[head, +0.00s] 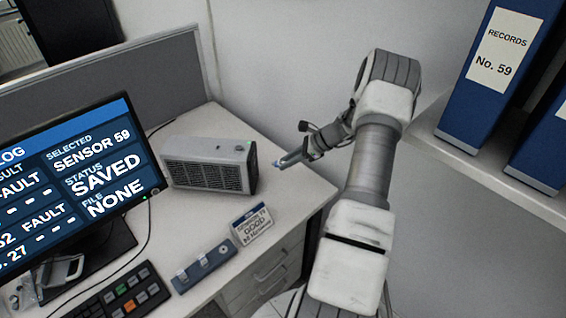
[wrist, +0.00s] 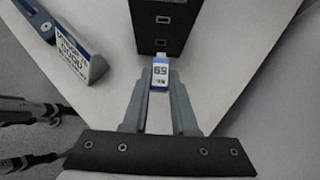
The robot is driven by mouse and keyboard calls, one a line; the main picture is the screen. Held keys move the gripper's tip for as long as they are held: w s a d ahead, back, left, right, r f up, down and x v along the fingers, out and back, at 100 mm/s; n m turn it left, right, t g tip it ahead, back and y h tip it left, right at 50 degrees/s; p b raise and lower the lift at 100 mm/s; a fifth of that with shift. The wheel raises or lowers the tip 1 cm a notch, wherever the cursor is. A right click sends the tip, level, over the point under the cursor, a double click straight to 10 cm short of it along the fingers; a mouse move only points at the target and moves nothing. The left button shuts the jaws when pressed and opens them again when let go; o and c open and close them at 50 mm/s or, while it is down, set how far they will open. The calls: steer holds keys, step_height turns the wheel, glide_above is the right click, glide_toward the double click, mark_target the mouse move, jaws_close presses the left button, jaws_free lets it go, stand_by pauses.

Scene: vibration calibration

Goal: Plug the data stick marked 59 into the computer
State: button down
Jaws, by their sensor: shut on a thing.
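The computer (head: 210,163) is a grey box with a vented front on the desk. Its dark side face with small ports shows at the top of the wrist view (wrist: 166,30). My gripper (head: 279,164) is to the right of that side, pointing at it. In the wrist view my gripper (wrist: 159,90) is shut on a small blue-and-white data stick marked 59 (wrist: 160,74). The stick's far end points toward the ports. The head view shows a small gap between the gripper tip and the computer.
A monitor (head: 80,185) reads sensor 59, saved, file none. A blue rack (head: 203,266), a small sign (head: 252,224) and a keypad (head: 125,296) are on the desk in front of the computer. A shelf (head: 480,165) with blue binders (head: 500,75) is at right.

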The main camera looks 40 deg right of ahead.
steer(key=shift+w+a, duration=1.5)
steer(key=shift+a, duration=0.2)
steer(key=shift+w+a+r+b, duration=0.1)
steer(key=shift+w+a+b, duration=0.2)
steer(key=shift+w+a, duration=0.45)
stand_by(2.5)
steer(key=c, duration=0.6)
jaws_free()
steer(key=shift+s, duration=0.1)
steer(key=shift+p+v, duration=1.1)
steer(key=shift+v, duration=1.4)
